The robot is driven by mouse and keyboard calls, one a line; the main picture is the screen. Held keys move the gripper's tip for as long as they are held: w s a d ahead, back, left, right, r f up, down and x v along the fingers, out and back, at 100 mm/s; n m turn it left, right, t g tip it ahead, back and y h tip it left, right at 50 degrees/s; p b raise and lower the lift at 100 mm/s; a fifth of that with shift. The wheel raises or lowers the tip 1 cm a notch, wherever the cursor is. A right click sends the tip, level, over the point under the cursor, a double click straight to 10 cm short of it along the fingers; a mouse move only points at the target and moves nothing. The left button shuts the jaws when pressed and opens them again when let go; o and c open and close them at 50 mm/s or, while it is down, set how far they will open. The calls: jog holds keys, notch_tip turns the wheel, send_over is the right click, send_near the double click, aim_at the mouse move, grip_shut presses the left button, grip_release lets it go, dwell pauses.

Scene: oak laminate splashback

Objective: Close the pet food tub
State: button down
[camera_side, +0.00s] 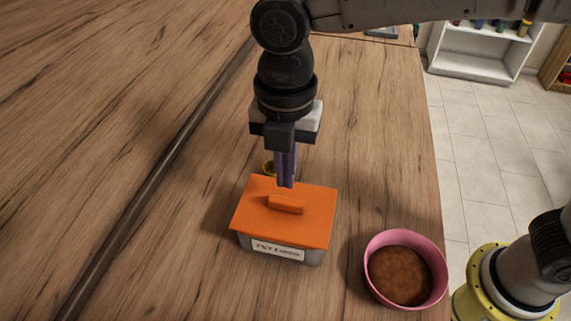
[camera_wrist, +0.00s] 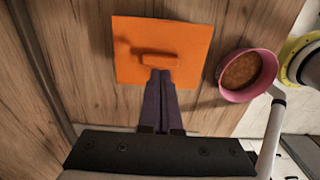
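The pet food tub (camera_side: 291,255) is a grey box with a white label on its front, standing on the wooden counter. Its orange lid (camera_side: 316,216) lies over the top of the tub, with a raised orange handle in the middle; I cannot tell whether it is fully seated. The lid also shows in the wrist view (camera_wrist: 188,40), where it hides the tub. My gripper (camera_side: 286,186) points down just behind the handle, over the lid's rear part. In the wrist view its purple fingers (camera_wrist: 161,74) are together at the handle's near edge, with nothing seen between them.
A pink bowl (camera_side: 372,284) of brown food stands to the right of the tub, near the counter edge. The counter (camera_side: 370,120) is clear behind and to the left.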

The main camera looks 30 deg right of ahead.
aim_at(286, 200)
jog(key=shift+f, duration=2.05)
jog(key=shift+r, duration=0.1)
jog(key=shift+r, duration=3.45)
